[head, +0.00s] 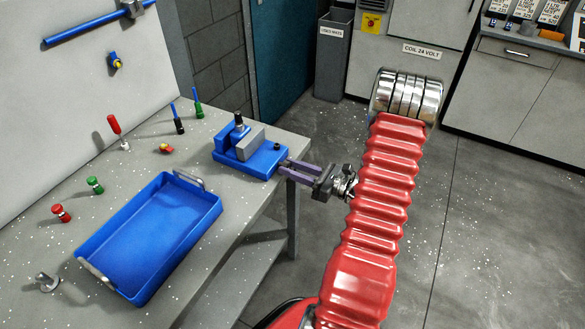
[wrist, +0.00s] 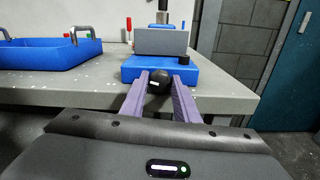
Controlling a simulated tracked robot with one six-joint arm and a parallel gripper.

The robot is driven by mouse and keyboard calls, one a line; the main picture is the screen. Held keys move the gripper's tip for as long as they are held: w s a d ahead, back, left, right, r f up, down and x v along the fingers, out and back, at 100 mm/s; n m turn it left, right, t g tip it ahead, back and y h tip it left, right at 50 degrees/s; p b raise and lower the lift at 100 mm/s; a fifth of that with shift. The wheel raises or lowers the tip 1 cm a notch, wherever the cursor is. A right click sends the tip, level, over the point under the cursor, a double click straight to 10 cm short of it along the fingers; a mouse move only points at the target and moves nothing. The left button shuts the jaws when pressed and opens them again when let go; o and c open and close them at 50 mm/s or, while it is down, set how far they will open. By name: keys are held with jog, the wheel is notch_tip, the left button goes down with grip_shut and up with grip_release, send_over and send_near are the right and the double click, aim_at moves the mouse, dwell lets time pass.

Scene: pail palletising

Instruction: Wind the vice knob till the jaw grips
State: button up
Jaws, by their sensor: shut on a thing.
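The blue vice (head: 247,159) sits at the right edge of the grey bench, with a grey jaw block (head: 250,142) on top. A dark upright piece (head: 239,120) stands behind the block. In the wrist view the vice (wrist: 200,73) is straight ahead. My gripper (head: 287,166) reaches to its front face from the right, with purple fingers. The black round knob (wrist: 158,82) with a white mark lies between the fingers, and they are shut on it. In the head view the fingers hide the knob. I cannot tell whether the jaw touches the upright piece.
An empty blue tray (head: 208,217) with grey handles stands on the bench (head: 225,254), left of the vice. A red screwdriver (head: 117,128), green and red knobs and other small parts lie around it. The floor right of the bench is clear.

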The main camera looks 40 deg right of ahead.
jog(key=shift+d+m, duration=0.1)
jog(key=shift+m, duration=0.8)
jog(key=o, duration=1.1)
jog(key=v, duration=1.3)
jog(key=shift+s, duration=0.4)
